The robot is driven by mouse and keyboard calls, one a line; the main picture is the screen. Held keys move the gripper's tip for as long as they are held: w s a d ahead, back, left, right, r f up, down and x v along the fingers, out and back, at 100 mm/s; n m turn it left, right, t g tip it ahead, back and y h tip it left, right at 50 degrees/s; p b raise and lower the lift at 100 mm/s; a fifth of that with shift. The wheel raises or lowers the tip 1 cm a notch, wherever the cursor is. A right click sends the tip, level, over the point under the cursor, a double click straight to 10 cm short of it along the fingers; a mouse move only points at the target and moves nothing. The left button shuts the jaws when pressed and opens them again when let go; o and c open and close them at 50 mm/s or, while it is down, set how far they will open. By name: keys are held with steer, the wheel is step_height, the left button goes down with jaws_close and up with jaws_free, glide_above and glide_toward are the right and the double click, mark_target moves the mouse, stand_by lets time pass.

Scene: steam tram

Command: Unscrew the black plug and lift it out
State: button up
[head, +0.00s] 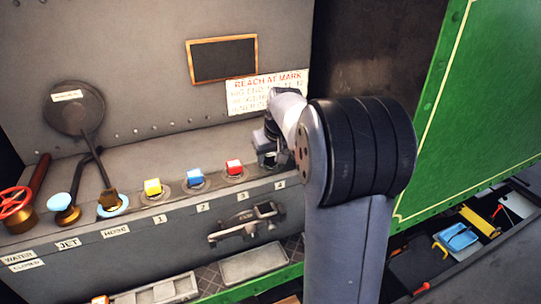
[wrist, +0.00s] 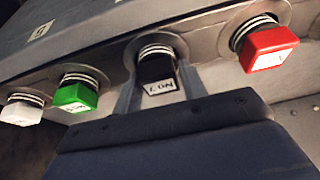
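The black plug (wrist: 155,68) is in the middle of the wrist view, seated in a round collar with its ringed neck showing and a white label on its end. My gripper (wrist: 160,82) has one finger on each side of the black plug. I cannot tell whether the fingers touch it or stand slightly apart. In the head view my gripper (head: 268,150) is over the row of plugs, right of the red plug (head: 234,168), above the label 4. There the gripper and arm hide the black plug.
The red plug (wrist: 268,46) stands close to the right of my gripper; a green plug (wrist: 76,94) and a white plug (wrist: 22,109) are to its left. A yellow plug (head: 152,187) and a blue plug (head: 195,178) stand farther left, beside several valves. A tray (head: 252,263) lies below.

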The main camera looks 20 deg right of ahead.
steer(key=c, duration=0.8)
steer(key=shift+o, duration=0.2)
steer(key=shift+n+y, duration=0.8)
steer(key=shift+n, duration=1.2)
steer(key=shift+n+g+y, duration=0.3)
steer(key=shift+n+y, duration=0.1)
steer(key=shift+n, duration=0.8)
steer(key=shift+n+y, duration=0.3)
steer(key=shift+n, duration=0.5)
steer(key=shift+g+p, duration=0.3)
steer(key=shift+n+p, duration=0.3)
steer(key=shift+n, duration=0.9)
steer(key=shift+n+g+y, duration=0.4)
steer(key=shift+n+y, duration=0.1)
steer(key=shift+n, duration=0.3)
